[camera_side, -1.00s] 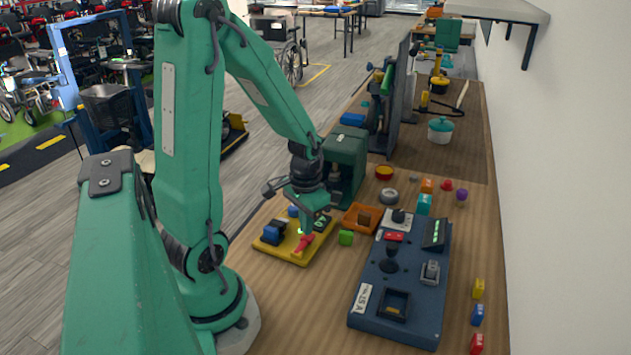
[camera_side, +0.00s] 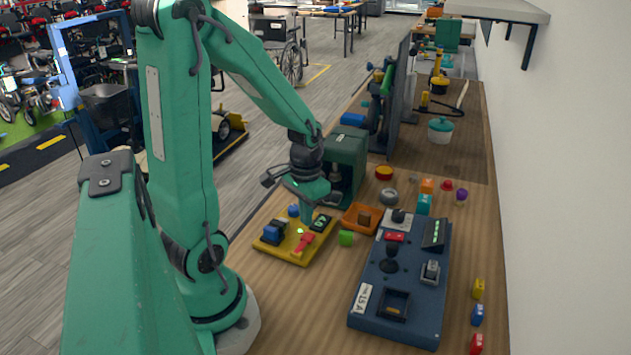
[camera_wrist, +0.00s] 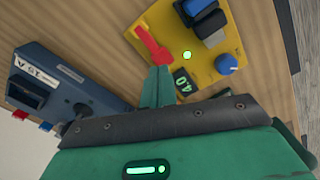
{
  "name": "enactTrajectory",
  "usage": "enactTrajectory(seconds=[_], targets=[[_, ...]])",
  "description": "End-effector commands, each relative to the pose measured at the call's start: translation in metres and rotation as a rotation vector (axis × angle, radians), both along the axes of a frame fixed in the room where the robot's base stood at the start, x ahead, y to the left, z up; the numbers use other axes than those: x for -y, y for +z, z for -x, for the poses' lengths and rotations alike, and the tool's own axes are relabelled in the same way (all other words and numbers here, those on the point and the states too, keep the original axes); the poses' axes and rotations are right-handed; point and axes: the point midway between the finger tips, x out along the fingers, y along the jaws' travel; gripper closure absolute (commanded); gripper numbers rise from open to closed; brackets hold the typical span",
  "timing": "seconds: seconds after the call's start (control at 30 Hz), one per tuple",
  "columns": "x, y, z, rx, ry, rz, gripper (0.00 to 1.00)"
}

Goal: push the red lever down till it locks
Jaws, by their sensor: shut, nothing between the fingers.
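The red lever (camera_side: 304,241) is on the yellow panel (camera_side: 270,243). It appears to lie low, close to the panel's face. In the wrist view the lever (camera_wrist: 151,45) points toward my fingertips, beside a lit green lamp (camera_wrist: 187,55). My gripper (camera_side: 306,224) is shut and empty, pointing down above the panel. In the wrist view the gripper tips (camera_wrist: 157,72) overlap the near end of the lever; I cannot tell whether they touch it. The panel's small display (camera_wrist: 182,82) is partly covered by my gripper.
The yellow panel also carries blue and black switches (camera_wrist: 203,20) and a blue knob (camera_wrist: 226,64). A dark blue console (camera_side: 375,290) stands to the right. A green box (camera_side: 345,160) stands behind.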

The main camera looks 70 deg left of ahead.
Motion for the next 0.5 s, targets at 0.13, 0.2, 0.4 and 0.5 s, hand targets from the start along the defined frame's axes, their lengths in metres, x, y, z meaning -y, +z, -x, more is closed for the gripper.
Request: enactTrajectory(seconds=[0.13, 0.2, 0.4, 0.5], targets=[[0.0, 0.003, 0.0, 0.001, 0.0, 0.0, 1.0], [0.0, 0.006, 0.0, 0.002, 0.0, -0.001, 1.0], [0.0, 0.019, 0.0, 0.003, 0.0, -0.002, 1.0], [0.0, 0.026, 0.0, 0.003, 0.0, -0.002, 1.0]])
